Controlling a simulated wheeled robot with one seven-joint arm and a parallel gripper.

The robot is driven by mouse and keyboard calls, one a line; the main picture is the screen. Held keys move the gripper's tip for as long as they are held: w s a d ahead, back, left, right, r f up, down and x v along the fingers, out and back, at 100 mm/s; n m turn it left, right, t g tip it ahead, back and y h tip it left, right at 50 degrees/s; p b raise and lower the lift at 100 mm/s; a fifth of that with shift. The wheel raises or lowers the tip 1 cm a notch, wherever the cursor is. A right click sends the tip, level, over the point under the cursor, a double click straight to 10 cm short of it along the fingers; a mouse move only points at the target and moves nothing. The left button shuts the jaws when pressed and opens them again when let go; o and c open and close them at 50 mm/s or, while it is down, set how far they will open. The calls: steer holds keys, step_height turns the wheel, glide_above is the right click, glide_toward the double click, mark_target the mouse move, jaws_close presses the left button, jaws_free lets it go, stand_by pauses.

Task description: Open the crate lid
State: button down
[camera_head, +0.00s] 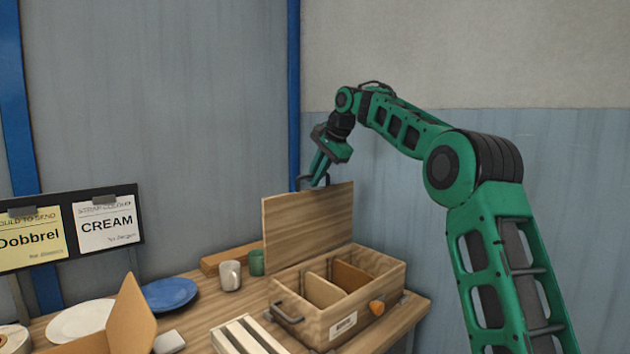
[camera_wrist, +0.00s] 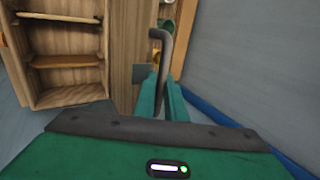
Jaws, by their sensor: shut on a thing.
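The wooden crate (camera_head: 330,325) stands on the table in the head view, with its lid (camera_head: 308,222) raised about upright along its back edge. The crate's inside, split by dividers, shows in the head view and at the left of the wrist view (camera_wrist: 62,97). My gripper (camera_head: 316,178) is at the lid's top edge, pointing down. In the wrist view my gripper (camera_wrist: 163,88) is shut on the dark bent lid handle (camera_wrist: 166,48), which stands out from the lid (camera_wrist: 130,55). The fingertips partly hide the handle.
A grey mug (camera_head: 231,275) and a green cup (camera_head: 256,263) stand left of the crate. A blue plate (camera_head: 168,293), a white plate (camera_head: 80,320) and an open cardboard box (camera_head: 130,318) lie further left. A slatted rack (camera_head: 246,337) stands in front. The wall is close behind.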

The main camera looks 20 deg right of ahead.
steer(key=shift+d+f, duration=0.1)
steer(key=shift+f, duration=0.25)
steer(key=c, duration=1.8)
jaws_free()
steer(key=v, duration=1.1)
steer(key=shift+w+r, duration=0.1)
steer(key=shift+r, duration=0.2)
steer(key=shift+c, duration=0.7)
